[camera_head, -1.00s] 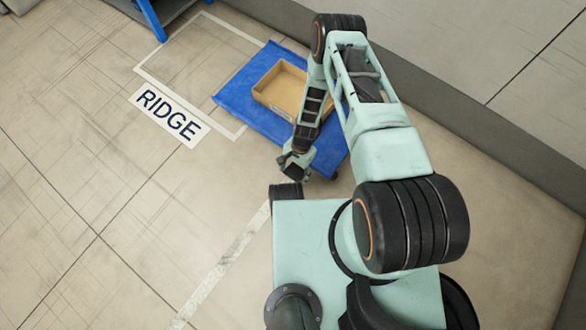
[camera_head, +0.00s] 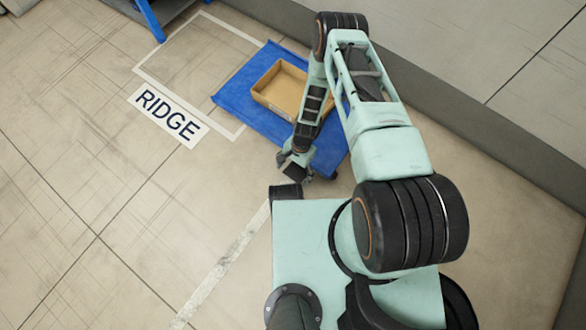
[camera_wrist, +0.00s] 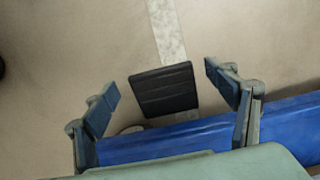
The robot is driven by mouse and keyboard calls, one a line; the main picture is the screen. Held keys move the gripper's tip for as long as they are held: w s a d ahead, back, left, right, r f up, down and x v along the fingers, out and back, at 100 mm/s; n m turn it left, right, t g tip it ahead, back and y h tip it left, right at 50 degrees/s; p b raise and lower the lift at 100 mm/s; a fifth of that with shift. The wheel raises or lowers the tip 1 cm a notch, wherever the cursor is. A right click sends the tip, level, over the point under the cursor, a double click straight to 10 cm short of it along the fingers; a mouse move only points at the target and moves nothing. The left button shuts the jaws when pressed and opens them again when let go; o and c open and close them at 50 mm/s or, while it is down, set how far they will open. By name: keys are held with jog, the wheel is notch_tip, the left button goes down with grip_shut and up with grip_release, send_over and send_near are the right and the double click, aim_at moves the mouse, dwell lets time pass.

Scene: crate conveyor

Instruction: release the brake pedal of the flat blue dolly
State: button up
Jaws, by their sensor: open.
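The flat blue dolly (camera_head: 232,95) stands on the floor beyond my base, with its near end by my gripper. Its blue edge (camera_wrist: 190,139) runs across the lower wrist view. The black ribbed brake pedal (camera_wrist: 164,90) sticks out past that edge, tilted in the picture. My gripper (camera_wrist: 160,88) is open, with one finger on each side of the pedal and visible gaps to both. In the head view my gripper (camera_head: 294,168) is small, at the dolly's near end. How high the fingers are above the pedal is hard to tell.
An open tan box (camera_head: 262,97) sits on the dolly. A floor sign reading RIDGE (camera_head: 168,117) and white floor lines lie to the left. A blue-legged stand (camera_head: 152,20) is at the top left. A wall runs along the right. The floor at left is clear.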

jog(key=v, duration=1.2)
dwell(0.3)
